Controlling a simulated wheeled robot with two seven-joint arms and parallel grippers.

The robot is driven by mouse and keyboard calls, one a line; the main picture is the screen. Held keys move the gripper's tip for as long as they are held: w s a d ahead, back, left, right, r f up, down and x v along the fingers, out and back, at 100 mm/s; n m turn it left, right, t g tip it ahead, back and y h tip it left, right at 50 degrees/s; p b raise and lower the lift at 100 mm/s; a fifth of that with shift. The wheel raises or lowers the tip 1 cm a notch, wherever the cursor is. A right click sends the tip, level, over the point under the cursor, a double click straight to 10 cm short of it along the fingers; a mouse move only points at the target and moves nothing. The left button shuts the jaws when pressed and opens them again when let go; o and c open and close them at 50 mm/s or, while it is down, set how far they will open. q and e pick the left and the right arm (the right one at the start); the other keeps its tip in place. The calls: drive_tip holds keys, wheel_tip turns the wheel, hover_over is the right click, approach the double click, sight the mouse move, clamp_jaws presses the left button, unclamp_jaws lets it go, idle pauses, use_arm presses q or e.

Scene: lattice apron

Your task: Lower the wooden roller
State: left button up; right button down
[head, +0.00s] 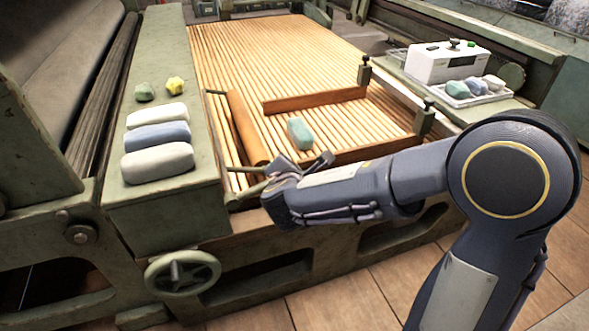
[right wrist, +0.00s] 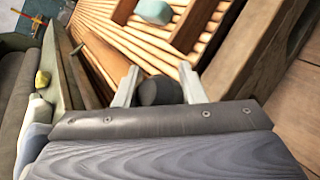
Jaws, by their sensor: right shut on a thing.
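The wooden roller (head: 247,130) is a brown cylinder lying lengthwise at the left side of the slatted lattice, beside the green side frame. It also shows in the right wrist view (right wrist: 92,62), running down towards the fingers. My right gripper (head: 268,178) is at the roller's near end, low over the front edge of the lattice. In the right wrist view its two pale fingers (right wrist: 158,88) stand either side of a dark round piece, and it is shut at the roller's end. The exact contact is hidden. My left gripper is not in view.
A teal block (head: 300,134) lies on the slatted lattice (head: 265,55) between wooden bars (head: 315,100). Pale and blue rounded blocks (head: 158,137) rest on the green side frame (head: 200,205). A handwheel (head: 183,272) is below. A white box (head: 447,62) and tray stand at right.

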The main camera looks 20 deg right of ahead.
drive_tip(key=c, duration=0.9)
unclamp_jaws()
drive_tip(key=shift+f, duration=0.15)
drive_tip(key=p+v, duration=0.2)
drive_tip(key=v, duration=0.6)
drive_tip(key=shift+d, duration=0.1)
